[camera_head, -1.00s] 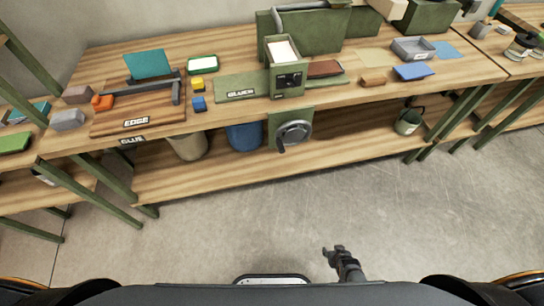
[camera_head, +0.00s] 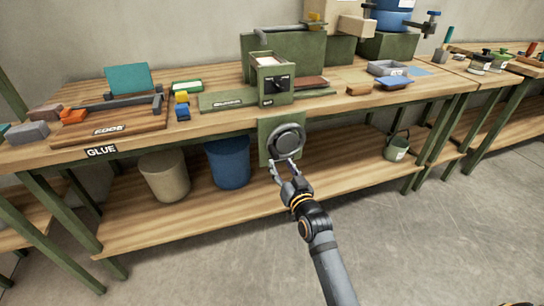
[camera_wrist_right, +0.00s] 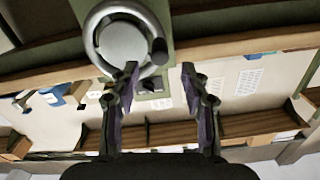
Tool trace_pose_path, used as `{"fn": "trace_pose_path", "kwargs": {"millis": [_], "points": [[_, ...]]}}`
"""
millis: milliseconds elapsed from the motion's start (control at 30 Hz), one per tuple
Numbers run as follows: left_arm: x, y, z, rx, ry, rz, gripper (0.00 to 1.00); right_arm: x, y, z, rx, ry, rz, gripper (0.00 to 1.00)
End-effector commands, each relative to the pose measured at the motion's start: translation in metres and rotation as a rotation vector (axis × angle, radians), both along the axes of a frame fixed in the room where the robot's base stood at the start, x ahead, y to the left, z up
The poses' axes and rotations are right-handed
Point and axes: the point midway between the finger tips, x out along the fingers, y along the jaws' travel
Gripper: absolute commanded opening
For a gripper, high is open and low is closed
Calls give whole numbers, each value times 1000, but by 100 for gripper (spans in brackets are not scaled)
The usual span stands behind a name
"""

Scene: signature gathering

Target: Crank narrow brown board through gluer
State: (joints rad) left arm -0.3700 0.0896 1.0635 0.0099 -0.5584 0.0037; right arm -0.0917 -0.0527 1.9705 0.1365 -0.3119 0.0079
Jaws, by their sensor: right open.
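The green gluer (camera_head: 270,85) stands on the workbench. Its grey crank wheel (camera_head: 288,139) hangs on a green plate at the bench's front. The wheel also shows in the right wrist view (camera_wrist_right: 122,42), with a dark handle knob (camera_wrist_right: 158,51) on its right side. A narrow brown board (camera_head: 312,83) lies just right of the gluer's housing. My right gripper (camera_head: 283,166) is open and empty, just below the wheel. In the right wrist view its fingertips (camera_wrist_right: 159,72) point toward the wheel, with the knob ahead between them. My left gripper is out of view.
A beige bin (camera_head: 165,178) and a blue bin (camera_head: 228,163) stand on the lower shelf, left of the wheel. A green bucket (camera_head: 397,147) is at the right. A wooden edge fixture (camera_head: 110,127) and small blocks occupy the bench's left side. Floor in front is clear.

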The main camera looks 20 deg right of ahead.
Motion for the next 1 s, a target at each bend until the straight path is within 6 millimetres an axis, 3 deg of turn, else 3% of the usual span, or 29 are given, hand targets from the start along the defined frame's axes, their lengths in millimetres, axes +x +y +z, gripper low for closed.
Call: {"fn": "trace_pose_path", "kwargs": {"millis": [100, 300, 500, 733, 1000], "points": [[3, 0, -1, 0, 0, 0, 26, 28, 1, 0, -3, -2, 0, 46], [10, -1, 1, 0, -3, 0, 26, 63, 2, -1, -2, 0, -1, 46], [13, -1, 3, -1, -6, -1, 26, 77, 3, -1, -2, 0, -1, 46], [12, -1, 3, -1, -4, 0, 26, 77, 3, -1, -2, 1, -1, 46], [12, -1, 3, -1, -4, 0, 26, 77, 3, -1, -2, 1, -1, 9]]}}
